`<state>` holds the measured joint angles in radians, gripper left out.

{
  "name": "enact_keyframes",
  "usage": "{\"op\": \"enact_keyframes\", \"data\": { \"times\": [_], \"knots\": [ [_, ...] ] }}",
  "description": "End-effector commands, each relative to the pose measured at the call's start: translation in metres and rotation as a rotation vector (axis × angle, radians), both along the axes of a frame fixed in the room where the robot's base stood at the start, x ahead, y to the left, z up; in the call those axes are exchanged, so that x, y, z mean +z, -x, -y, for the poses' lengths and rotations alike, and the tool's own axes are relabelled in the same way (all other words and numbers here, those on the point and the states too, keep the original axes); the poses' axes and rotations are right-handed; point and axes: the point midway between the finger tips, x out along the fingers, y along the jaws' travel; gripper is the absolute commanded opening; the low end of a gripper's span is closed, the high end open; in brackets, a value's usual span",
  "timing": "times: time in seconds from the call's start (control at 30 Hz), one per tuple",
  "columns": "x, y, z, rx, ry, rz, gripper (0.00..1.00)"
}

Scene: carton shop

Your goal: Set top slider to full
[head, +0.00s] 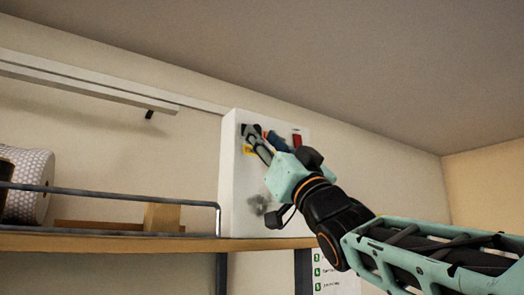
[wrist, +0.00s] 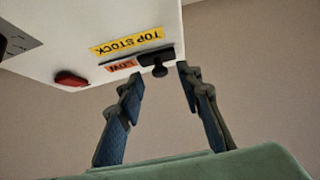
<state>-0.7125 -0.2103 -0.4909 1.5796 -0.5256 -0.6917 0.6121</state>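A white box (head: 232,185) stands on the shelf against the wall. In the wrist view its face (wrist: 105,22) appears upside down, with a yellow TOP STOCK label (wrist: 127,41). A black slider knob (wrist: 159,70) sits beside that label, close to an orange label (wrist: 119,67) that seems to read LOW. My gripper (wrist: 161,77) is open, one finger either side of the knob in the picture; I cannot tell if they touch it. In the head view my gripper (head: 258,142) is in front of the box's upper part and hides the knob.
A red part (wrist: 70,78) is on the box face. The wooden shelf (head: 120,243) has a metal rail (head: 110,194), a white roll (head: 36,185) and a small wooden block (head: 162,217). The space right of the box is open wall.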

Motion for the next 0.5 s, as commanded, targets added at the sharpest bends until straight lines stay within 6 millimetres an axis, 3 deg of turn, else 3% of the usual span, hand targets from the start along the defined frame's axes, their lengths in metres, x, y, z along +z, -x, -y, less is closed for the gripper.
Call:
{"op": "enact_keyframes", "data": {
  "times": [0.17, 0.5],
  "knots": [
    [0.0132, -0.0098, -0.0066, 0.0, 0.0, 0.0, 0.33],
    [0.0136, -0.0116, -0.0076, -0.001, -0.001, 0.0, 0.32]
  ]
}}
